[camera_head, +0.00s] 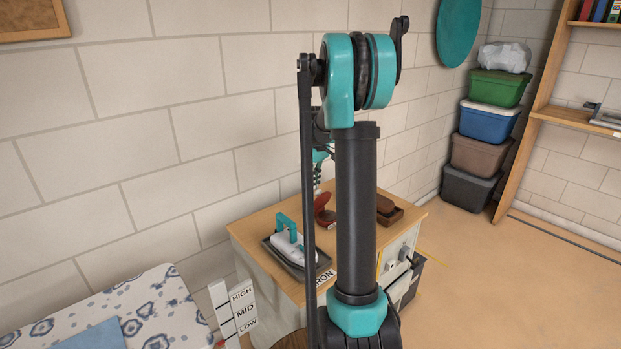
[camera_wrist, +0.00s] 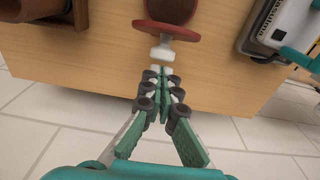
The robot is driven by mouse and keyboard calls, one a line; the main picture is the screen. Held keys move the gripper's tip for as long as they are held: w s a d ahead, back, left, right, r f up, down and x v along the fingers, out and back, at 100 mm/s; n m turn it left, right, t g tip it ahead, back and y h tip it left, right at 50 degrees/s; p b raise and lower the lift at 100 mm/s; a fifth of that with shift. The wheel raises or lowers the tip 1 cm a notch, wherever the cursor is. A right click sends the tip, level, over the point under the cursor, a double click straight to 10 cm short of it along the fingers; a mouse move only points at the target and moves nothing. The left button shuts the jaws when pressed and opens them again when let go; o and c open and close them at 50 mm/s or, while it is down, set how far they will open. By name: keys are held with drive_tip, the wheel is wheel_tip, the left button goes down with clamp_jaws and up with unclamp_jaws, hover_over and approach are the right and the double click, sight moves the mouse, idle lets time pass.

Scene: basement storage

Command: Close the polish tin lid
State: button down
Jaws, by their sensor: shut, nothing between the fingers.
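The red polish tin (camera_head: 325,216) stands on the wooden cabinet top, with its lid (camera_head: 320,202) raised. In the wrist view the lid (camera_wrist: 182,32) shows nearly edge-on as a red strip, with the dark round tin (camera_wrist: 170,9) beyond it, cut by the top edge. A pale knob-like tab (camera_wrist: 161,53) sticks out from the lid towards my gripper (camera_wrist: 162,72). My gripper is shut and empty, its tips at or just short of the tab; I cannot tell if they touch. In the head view my arm hides most of the gripper.
An iron with a teal handle (camera_head: 287,229) rests in a dark tray (camera_head: 304,270) beside the tin. A brown brush (camera_head: 385,204) lies in a wooden box on the other side. The block wall is close behind the cabinet (camera_head: 262,285). Stacked bins (camera_head: 475,152) stand farther right.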

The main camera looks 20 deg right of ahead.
drive_tip(key=shift+s, duration=0.15)
idle(0.3)
drive_tip(key=shift+s+d+t, duration=0.2)
drive_tip(key=shift+s+t, duration=0.1)
